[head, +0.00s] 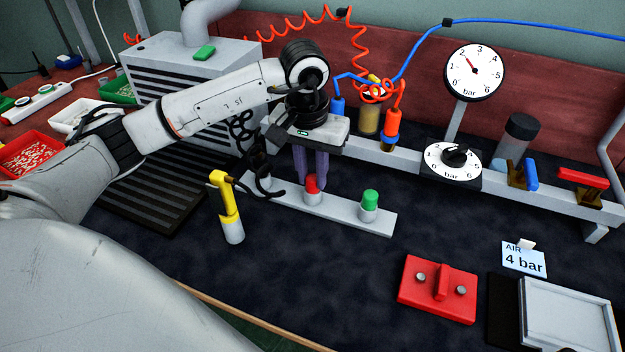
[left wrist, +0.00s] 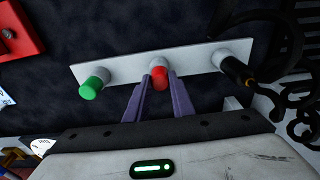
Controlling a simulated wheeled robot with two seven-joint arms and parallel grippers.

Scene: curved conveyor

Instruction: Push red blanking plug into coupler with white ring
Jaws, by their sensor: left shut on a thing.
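My left gripper (head: 314,181) points down over the grey coupler bar (head: 345,218). Its purple fingers are closed on the red plug (head: 312,183), which sits at the middle coupler (head: 312,198). In the left wrist view the red plug (left wrist: 159,77) shows between the fingertips, in line with that coupler. I cannot make out a white ring or how deep the plug sits. A green plug (head: 370,197) stands in the coupler to the right. A dark fitting (left wrist: 236,70) sits at the bar's other end. My right gripper is not in view.
A yellow-handled tool (head: 225,200) stands left of the bar. A red block (head: 438,288), an air card (head: 524,260) and a grey tray (head: 570,315) lie at front right. A rail with gauges (head: 453,165) runs behind. The dark mat is clear in front of the bar.

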